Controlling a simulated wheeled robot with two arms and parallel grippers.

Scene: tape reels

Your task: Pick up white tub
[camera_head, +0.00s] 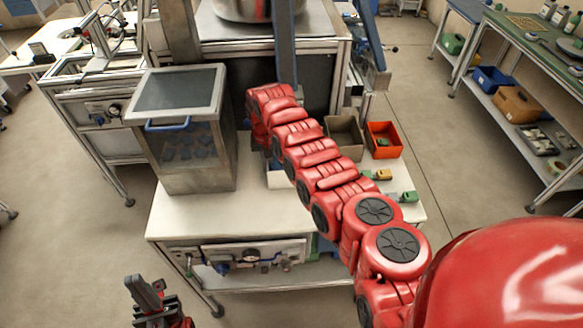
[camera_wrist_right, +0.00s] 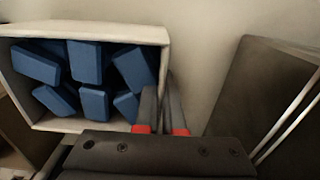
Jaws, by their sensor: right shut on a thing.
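The white tub (camera_wrist_right: 100,31) holds several blue blocks and fills the left of the right wrist view. My right gripper (camera_wrist_right: 163,98) is shut on the tub's side wall, with a dark finger on either side of it. In the head view only a small pale part of the tub (camera_head: 277,180) shows on the table, beside my red right arm. That arm hides my right gripper there. My left gripper (camera_head: 152,296) is low at the left in the head view, away from the table. Its jaw opening is not clear.
A metal bin with a clear lid and blue handle (camera_head: 186,155) stands on the white table (camera_head: 200,215), left of the tub. A grey bin (camera_head: 346,136) and an orange bin (camera_head: 384,141) stand to the right. Small green and yellow parts (camera_head: 383,174) lie near the right edge.

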